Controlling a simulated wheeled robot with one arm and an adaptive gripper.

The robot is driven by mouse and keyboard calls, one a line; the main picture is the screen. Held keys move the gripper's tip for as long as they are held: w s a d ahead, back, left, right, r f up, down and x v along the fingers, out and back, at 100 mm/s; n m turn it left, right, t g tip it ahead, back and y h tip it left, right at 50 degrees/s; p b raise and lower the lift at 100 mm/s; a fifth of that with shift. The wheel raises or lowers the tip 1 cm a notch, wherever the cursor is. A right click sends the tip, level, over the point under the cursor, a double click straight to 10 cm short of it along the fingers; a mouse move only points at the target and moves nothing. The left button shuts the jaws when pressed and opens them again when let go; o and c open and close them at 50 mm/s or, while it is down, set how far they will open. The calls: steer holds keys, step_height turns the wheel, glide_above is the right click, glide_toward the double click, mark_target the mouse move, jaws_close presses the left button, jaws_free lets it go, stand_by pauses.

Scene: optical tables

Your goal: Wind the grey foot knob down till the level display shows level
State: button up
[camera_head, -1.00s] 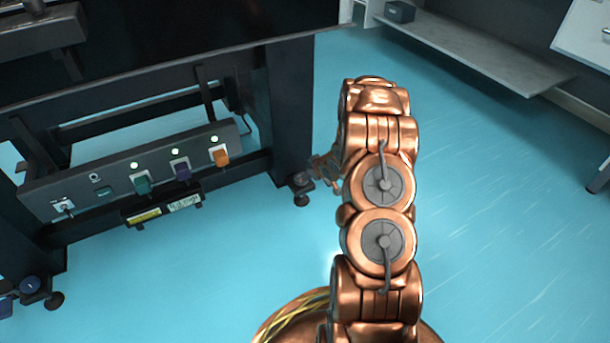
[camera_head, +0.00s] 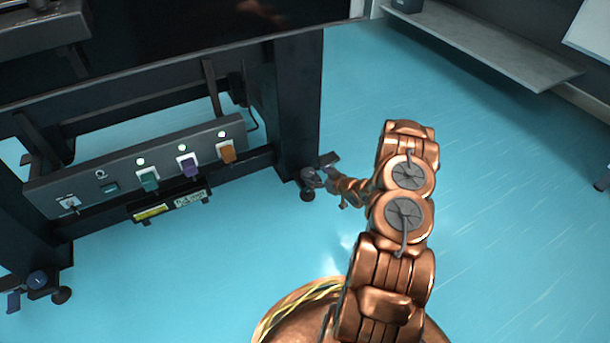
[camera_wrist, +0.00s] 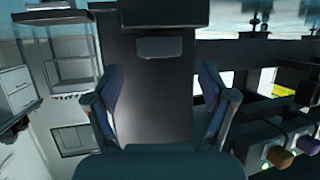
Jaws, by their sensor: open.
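The grey foot knob (camera_head: 308,178) sits at the base of the table's right leg in the head view. My gripper (camera_head: 326,174) is low beside this foot, on its right, partly merged with it, so I cannot tell whether they touch. In the wrist view my gripper (camera_wrist: 160,72) is open, with a finger on each side and nothing held between them. A grey block (camera_wrist: 160,47) shows ahead between the fingertips against the dark leg; I cannot tell if it is the knob. The level display (camera_head: 190,198) hangs under the socket panel; its reading is too blurred to read.
The dark optical table leg (camera_head: 298,105) stands left of my arm. A panel (camera_head: 120,175) with teal, purple and orange plugs spans the table's underside.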

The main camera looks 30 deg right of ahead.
mark_target(309, 172)
steer(key=b+x, duration=0.1)
steer(key=x, duration=0.3)
steer(key=shift+w+f+b, duration=0.25)
steer(key=shift+f+b, duration=0.1)
steer(key=shift+b, duration=0.05)
steer(key=shift+w, duration=0.55)
steer(key=shift+a, duration=0.1)
steer(key=shift+c, duration=0.4)
steer(key=c, duration=1.1)
steer(key=shift+r+p, duration=0.1)
steer(key=shift+p, duration=0.4)
steer(key=shift+n+y+p, duration=0.6)
steer(key=shift+n+y, duration=0.2)
steer(key=shift+y, duration=0.1)
steer(key=shift+f+n+g+y+b, duration=0.2)
steer(key=shift+n+g+y+b, duration=0.3)
steer(key=shift+n+g+y, duration=0.5)
